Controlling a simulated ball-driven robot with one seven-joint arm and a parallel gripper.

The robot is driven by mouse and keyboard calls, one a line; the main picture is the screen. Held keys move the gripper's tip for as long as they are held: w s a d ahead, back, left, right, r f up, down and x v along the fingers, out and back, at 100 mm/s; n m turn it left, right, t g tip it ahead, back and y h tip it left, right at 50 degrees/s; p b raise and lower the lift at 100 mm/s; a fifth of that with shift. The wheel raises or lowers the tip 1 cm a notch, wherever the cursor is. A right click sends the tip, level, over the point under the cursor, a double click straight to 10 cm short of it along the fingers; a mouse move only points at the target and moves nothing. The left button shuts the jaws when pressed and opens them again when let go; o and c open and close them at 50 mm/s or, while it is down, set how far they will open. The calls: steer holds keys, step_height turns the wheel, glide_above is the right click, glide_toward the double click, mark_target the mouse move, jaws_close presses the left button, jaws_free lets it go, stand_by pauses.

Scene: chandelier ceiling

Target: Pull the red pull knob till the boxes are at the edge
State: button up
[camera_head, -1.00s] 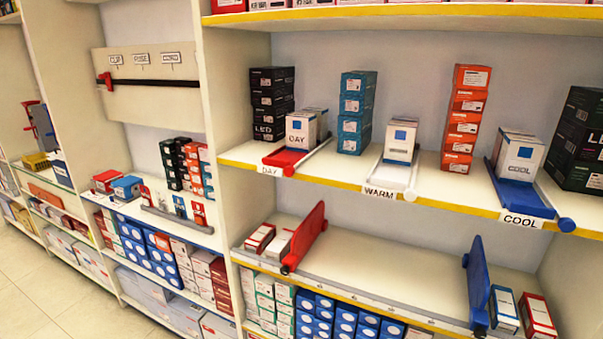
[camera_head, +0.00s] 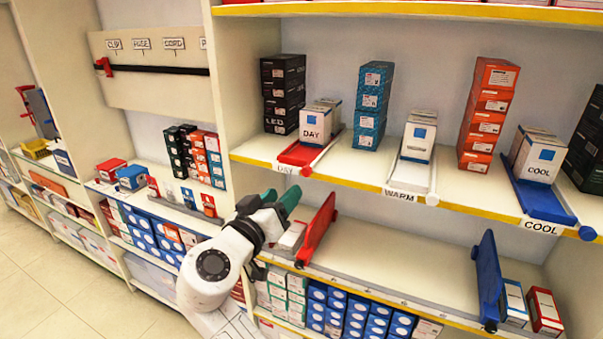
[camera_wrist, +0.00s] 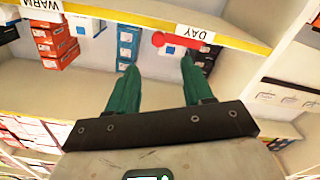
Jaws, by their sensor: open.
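The red pull knob (camera_head: 306,171) sits at the front end of the red DAY tray (camera_head: 299,154), at the yellow shelf edge. White boxes (camera_head: 316,122) stand on this tray, set back from the edge. My gripper (camera_head: 283,196) is open and empty, below and slightly left of the knob, its green fingers pointing up towards the shelf. In the upside-down wrist view, the knob (camera_wrist: 158,39) shows beyond my open fingertips (camera_wrist: 158,62), roughly between them and not touching. A white box (camera_wrist: 172,48) shows just behind the knob.
The WARM tray (camera_head: 418,172) and blue COOL tray (camera_head: 545,200) stand to the right on the same shelf. A red divider (camera_head: 318,230) stands on the shelf below, close to my gripper. A blue divider (camera_head: 488,275) is further right, with bare shelf between.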

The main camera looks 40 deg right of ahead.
mark_target(305, 172)
steer(key=p+x, duration=0.2)
steer(key=x, duration=0.7)
steer(key=shift+d+f+p, duration=0.1)
steer(key=shift+d+p, duration=0.2)
steer(key=shift+d, duration=0.1)
steer(key=shift+c, duration=0.2)
jaws_close()
